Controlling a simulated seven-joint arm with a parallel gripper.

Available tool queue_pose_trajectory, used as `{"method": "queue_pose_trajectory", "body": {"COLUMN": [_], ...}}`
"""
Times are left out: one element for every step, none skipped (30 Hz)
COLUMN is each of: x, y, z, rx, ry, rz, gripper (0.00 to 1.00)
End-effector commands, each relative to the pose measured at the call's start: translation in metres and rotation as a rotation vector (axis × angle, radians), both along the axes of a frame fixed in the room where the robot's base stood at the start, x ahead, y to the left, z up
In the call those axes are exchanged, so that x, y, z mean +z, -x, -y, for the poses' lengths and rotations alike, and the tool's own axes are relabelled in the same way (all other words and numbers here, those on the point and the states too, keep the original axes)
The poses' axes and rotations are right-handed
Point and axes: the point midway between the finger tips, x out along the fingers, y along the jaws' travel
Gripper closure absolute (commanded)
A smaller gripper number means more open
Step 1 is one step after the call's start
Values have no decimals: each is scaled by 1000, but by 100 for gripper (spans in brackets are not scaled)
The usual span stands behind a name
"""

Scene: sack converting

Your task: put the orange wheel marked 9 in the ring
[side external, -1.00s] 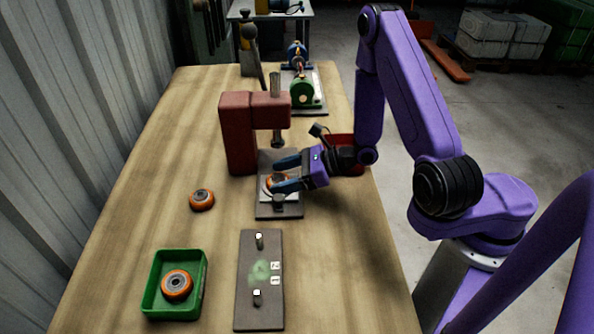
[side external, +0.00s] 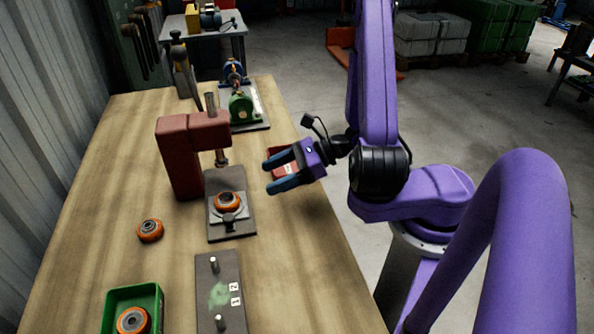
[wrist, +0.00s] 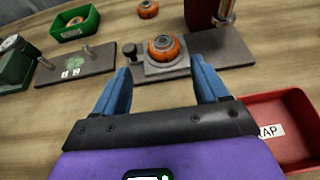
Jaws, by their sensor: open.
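An orange wheel (side external: 227,201) with a dark hub sits on the light grey holder (side external: 215,217) of the press's base plate. It also shows in the wrist view (wrist: 166,48), ahead of my fingers. The ring seems to be part of this holder; I cannot tell how deep the wheel sits in it. A second orange wheel (side external: 150,230) lies on the bench, and a third (side external: 132,320) lies in the green tray (side external: 158,302). No number is readable on any wheel. My gripper (side external: 268,176) is open and empty, to the right of the press and apart from the wheel.
A red press (side external: 180,150) stands behind the holder, its ram above the wheel. A plate with two pegs (side external: 205,290), marked 1 and 2, lies in front. A red tray (wrist: 285,110) with a partly hidden label is beside my gripper. A green machine (side external: 242,108) stands further back.

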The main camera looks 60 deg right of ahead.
Motion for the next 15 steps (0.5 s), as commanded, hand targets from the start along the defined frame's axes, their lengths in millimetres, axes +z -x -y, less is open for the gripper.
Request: {"method": "queue_pose_trajectory", "body": {"x": [2, 3, 5, 6, 8, 10, 12, 13, 16, 17, 19, 21, 22, 23, 25], "y": [-2, -3, -4, -5, -6, -7, -8, -8, -8, -8, -7, -6, -5, -4, -2], "z": [-2, -5, -9, -12, -16, -21, -25, -28, -33, -36, -40, -44, -46, -50, -53], "rx": [30, 53, 94, 129, 166, 219, 261, 303, 357, 397, 440, 494, 533, 575, 629], "ry": [10, 15, 26, 35, 44, 58, 69, 79, 93, 102, 114, 127, 139, 149, 164], "rz": [4, 8, 13, 19, 24, 31, 38, 43, 53, 59, 66, 75, 81, 89, 98], "gripper": [27, 27, 27, 27, 27, 27, 27, 27, 27, 27, 27, 27, 27, 27, 27]}}
